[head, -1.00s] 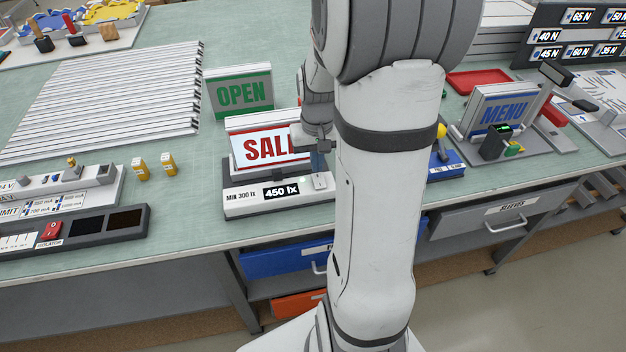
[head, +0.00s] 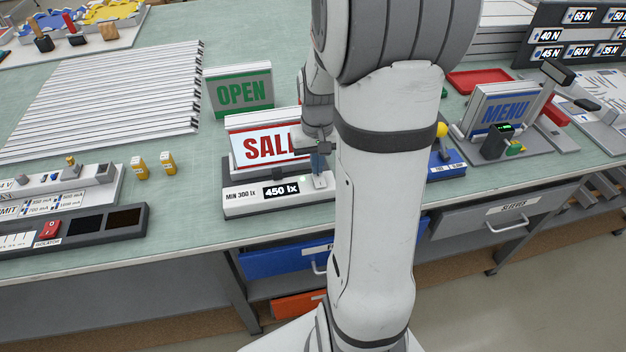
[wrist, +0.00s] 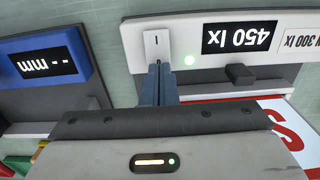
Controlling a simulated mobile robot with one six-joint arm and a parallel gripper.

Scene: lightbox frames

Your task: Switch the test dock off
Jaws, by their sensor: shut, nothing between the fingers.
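The test dock (head: 235,203) is a light-grey unit at the bench's front edge, holding a lit red-on-white SALE sign (head: 262,149). Its display (head: 281,190) reads 450 lx. In the wrist view the dock (wrist: 190,65) carries a white switch (wrist: 157,44) with a small dark mark, beside a glowing green lamp (wrist: 189,60). My gripper (head: 318,172) is shut and empty, right over the switch end of the dock. In the wrist view its blue fingertips (wrist: 157,68) are at the switch's near edge; I cannot tell whether they touch it.
A blue gauge (wrist: 45,62) stands beside the dock. An OPEN sign (head: 240,92) stands behind it, and a MENU sign (head: 505,108) farther right. Two small yellow blocks (head: 153,166) are at left, with clear bench around them.

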